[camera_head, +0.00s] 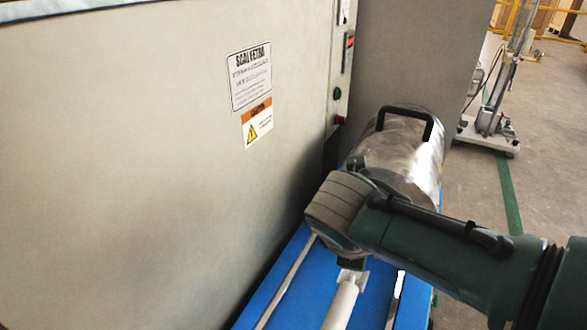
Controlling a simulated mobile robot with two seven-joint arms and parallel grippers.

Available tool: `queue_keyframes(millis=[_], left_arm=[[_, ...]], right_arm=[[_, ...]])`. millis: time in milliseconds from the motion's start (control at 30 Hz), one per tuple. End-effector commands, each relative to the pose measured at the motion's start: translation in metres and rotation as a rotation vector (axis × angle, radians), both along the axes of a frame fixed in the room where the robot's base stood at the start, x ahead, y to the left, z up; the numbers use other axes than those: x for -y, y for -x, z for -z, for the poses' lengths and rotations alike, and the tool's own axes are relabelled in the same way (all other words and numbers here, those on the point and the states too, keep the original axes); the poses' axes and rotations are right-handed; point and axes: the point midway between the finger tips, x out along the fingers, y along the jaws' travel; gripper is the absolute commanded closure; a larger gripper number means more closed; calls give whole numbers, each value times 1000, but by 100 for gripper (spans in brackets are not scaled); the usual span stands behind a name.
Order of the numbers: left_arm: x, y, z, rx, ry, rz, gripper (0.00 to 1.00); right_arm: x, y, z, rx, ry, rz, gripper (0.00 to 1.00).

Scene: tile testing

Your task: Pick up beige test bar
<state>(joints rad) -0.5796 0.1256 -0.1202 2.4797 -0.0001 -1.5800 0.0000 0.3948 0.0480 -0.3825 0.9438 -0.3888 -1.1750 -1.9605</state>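A pale, off-white round bar (343,303) lies lengthwise over the blue surface at the bottom centre; its near end is cut off by the picture edge. I cannot tell for sure that it is the beige test bar. My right gripper (352,272) is at the far end of this bar, pointing down. My own wrist hides most of the fingers, so I cannot tell whether they are open or shut on the bar. My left gripper is not in view.
A blue bench (300,290) with pale rails runs along a large beige machine (150,170) on the left. A shiny metal cylinder (390,160) with a black handle stands just behind my wrist. Open floor (545,170) lies to the right, with a wheeled stand (489,135) farther back.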

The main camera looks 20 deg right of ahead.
Motion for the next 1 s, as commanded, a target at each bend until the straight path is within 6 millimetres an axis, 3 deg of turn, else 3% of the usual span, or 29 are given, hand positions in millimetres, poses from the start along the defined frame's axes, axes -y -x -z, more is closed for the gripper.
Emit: queue_keyframes(millis=[33, 400, 1000], left_arm=[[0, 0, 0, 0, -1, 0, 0], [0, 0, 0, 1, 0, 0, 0], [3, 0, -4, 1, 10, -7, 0]], right_arm=[[0, 0, 0, 0, 0, 0, 61], [0, 0, 0, 0, 0, 0, 100], [0, 0, -3, 1, -1, -1, 100]])
